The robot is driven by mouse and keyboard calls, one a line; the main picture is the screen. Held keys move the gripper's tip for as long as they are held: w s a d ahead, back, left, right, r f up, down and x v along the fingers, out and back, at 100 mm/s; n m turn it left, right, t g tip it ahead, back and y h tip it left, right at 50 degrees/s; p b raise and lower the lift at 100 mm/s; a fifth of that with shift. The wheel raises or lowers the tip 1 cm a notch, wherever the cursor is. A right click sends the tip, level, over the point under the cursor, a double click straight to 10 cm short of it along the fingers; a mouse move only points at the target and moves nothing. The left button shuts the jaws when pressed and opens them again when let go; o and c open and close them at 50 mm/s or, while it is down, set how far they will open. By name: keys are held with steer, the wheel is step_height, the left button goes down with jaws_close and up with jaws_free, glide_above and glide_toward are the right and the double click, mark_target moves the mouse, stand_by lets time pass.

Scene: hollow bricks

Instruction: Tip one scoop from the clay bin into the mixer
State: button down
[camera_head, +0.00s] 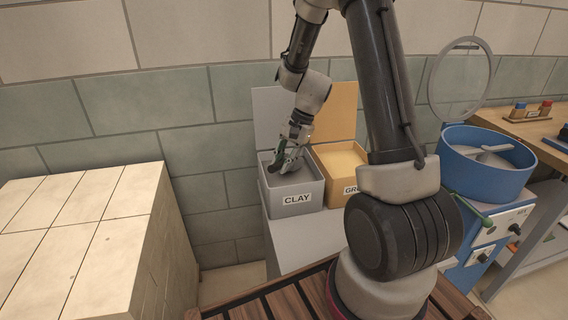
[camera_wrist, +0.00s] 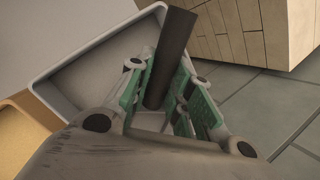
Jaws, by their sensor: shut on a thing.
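The clay bin (camera_head: 297,198) is a grey open box labelled CLAY, left of the arm; its pale rim (camera_wrist: 85,46) fills the upper left of the wrist view. My gripper (camera_head: 288,160) is low over the bin, pointing down. Its green-padded fingers (camera_wrist: 168,98) are shut on a dark bar, apparently the scoop's handle (camera_wrist: 172,45). The dark end of the scoop (camera_head: 275,165) shows beside the fingers; whether it holds clay cannot be told. The mixer (camera_head: 480,177) is a blue round drum at right, its round lid (camera_head: 460,80) raised.
An orange bin (camera_head: 343,160), label partly hidden, stands right of the clay bin, between it and the mixer. A stack of pale blocks (camera_head: 80,215) stands at left. A wooden bench (camera_head: 535,135) with small jars is at far right. A tiled wall is behind.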

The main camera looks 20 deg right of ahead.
steer(key=shift+s+a+r+t+h, duration=0.15)
steer(key=shift+a+r+t+h, duration=0.15)
steer(key=shift+r+h, duration=0.25)
steer(key=shift+s+a+r+t+h, duration=0.2)
steer(key=shift+r+t+h, duration=0.15)
steer(key=shift+r, duration=0.4)
steer(key=shift+t+h, duration=0.45)
steer(key=shift+h, duration=0.15)
steer(key=shift+s+a+r, duration=0.15)
steer(key=shift+a+r, duration=0.05)
steer(key=shift+r, duration=0.75)
steer(key=shift+s+a+r, duration=0.15)
steer(key=shift+a+r, duration=0.05)
steer(key=shift+r, duration=0.75)
steer(key=shift+s+a+r, duration=0.15)
steer(key=shift+a+r, duration=0.05)
steer(key=shift+r, duration=0.75)
